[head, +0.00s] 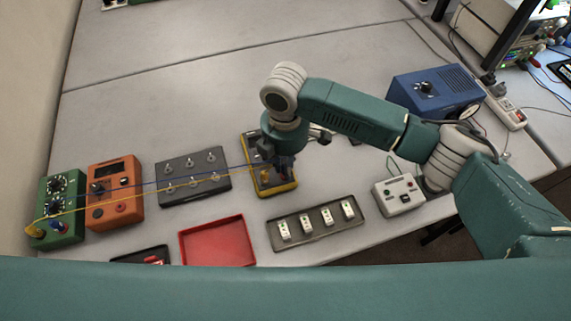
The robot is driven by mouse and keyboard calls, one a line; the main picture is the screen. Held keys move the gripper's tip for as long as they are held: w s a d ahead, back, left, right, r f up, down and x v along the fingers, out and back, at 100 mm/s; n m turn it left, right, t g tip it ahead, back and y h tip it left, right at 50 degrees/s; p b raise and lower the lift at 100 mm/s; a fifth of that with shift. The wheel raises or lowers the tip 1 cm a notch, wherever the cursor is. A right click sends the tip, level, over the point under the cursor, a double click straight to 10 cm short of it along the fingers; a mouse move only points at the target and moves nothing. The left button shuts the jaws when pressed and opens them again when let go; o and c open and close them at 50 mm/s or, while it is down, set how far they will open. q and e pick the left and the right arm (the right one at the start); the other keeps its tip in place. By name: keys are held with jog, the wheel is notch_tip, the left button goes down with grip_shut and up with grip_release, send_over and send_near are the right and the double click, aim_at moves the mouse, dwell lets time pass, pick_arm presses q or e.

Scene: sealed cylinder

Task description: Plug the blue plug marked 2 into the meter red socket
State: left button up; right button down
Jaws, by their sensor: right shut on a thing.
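My right gripper (284,162) points down over the yellow-edged meter (290,187) in the middle of the table. It is shut at the end of a blue lead (130,185), on what appears to be the blue plug; the plug itself and its mark are too small and covered to make out. A yellow lead (215,179) also runs to the meter, ending at a yellow plug (266,175) beside the gripper. The meter's red socket is not distinguishable. Whether the held plug touches the meter cannot be told. My left gripper is out of view.
Both leads run left over a grey switch box (194,188) and an orange box (114,199) to a green box (67,210). In front lie a red tray (218,247) and a dark tray (314,237) of white pieces. A white box (399,194) and blue box (437,92) stand right.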

jog(key=shift+f, duration=0.65)
jog(key=c, duration=1.6)
grip_release()
notch_tip(320, 180, up, 12)
jog(key=shift+a+r, duration=0.1)
